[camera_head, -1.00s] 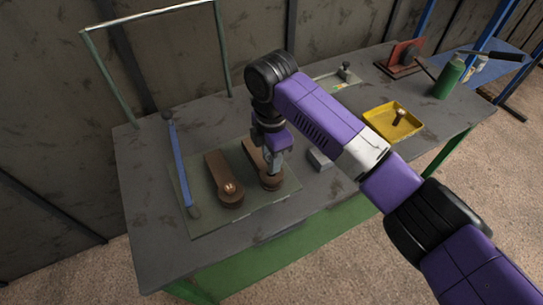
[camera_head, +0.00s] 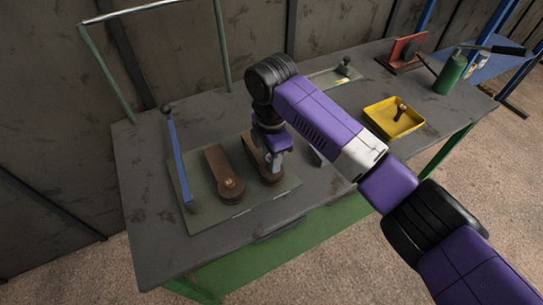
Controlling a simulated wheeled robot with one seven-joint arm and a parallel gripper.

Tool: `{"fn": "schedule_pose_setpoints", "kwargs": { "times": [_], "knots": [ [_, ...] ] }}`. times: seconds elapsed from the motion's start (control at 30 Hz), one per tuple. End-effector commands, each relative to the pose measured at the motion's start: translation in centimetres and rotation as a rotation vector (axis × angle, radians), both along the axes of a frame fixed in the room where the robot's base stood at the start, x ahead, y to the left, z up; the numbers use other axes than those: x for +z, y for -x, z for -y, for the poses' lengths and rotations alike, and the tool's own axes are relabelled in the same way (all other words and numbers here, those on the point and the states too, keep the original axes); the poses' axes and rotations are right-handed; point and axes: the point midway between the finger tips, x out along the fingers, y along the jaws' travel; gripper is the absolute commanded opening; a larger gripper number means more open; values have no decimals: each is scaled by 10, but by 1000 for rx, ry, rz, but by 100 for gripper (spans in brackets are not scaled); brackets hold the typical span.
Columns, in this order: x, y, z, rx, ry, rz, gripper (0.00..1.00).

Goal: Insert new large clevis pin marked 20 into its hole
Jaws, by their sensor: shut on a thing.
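Two brown clevis pieces lie side by side on a grey-green plate (camera_head: 250,204). The left clevis (camera_head: 218,167) has its round end toward the bench front, with a small pin head (camera_head: 229,184) showing there. The right clevis (camera_head: 250,150) is partly covered by my arm. My gripper (camera_head: 274,167) points down at the round end of the right clevis and is shut. The large pin between its fingers is too small and covered to make out, and so is any number on it. I cannot tell how deep it sits in the hole.
A blue-handled bar (camera_head: 177,155) lies left of the clevises. A yellow tray (camera_head: 378,122) with a pin-like part (camera_head: 401,110) stands to the right. A grey block (camera_head: 318,158) is half hidden by my arm. A green bottle (camera_head: 449,75) stands at the far right.

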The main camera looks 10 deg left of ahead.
Motion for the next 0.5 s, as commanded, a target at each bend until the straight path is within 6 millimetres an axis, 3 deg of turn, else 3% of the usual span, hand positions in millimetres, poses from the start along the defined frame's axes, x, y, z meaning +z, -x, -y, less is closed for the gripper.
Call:
{"fn": "schedule_pose_setpoints", "kwargs": {
  "times": [0.5],
  "knots": [
    [-12, 0, 0, 0, -1, 1, 0]
  ]
}}
